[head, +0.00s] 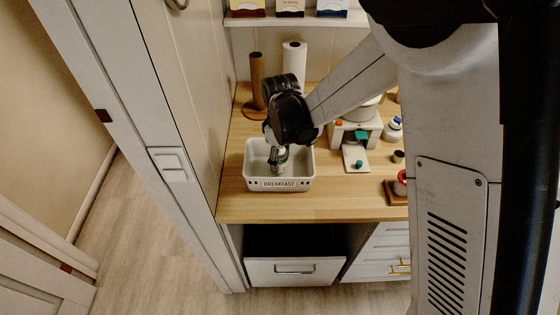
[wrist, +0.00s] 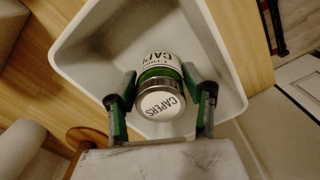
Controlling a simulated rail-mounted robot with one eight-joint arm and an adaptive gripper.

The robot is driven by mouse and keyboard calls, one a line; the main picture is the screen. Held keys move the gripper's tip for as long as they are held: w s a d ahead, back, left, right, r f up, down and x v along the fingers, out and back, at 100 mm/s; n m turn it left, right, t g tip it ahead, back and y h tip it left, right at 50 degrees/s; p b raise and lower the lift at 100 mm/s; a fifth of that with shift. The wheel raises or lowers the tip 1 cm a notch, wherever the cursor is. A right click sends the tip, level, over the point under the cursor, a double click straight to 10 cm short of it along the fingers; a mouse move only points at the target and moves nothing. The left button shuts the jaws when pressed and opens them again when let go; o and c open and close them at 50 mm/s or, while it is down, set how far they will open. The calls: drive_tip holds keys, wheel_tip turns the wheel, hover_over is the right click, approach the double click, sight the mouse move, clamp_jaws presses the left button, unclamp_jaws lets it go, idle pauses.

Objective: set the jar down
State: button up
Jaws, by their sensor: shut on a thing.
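The jar (wrist: 160,84) is a small green jar of capers with a silver lid and a white label reading CAPERS. In the wrist view my gripper (wrist: 162,95) has one finger on each side of it and is shut on it. The jar is over or inside a white tray (wrist: 85,60) with sloped walls; I cannot tell whether its base touches the tray floor. The jar (head: 283,158) is partly hidden there by my gripper.
A brown post on a round base (head: 256,90) and a paper towel roll (head: 294,62) stand behind the tray. A white machine (head: 355,140) is to its right, with small jars beyond. The counter front (head: 300,207) is clear. A wall closes the left side.

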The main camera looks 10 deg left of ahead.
drive_tip(key=shift+f, duration=1.05)
drive_tip(key=shift+f, duration=0.2)
drive_tip(key=o, duration=1.4)
drive_tip(key=shift+r, duration=0.15)
wheel_tip(320, 180, up, 12)
drive_tip(key=shift+r+b, duration=0.1)
drive_tip(key=shift+b, duration=0.45)
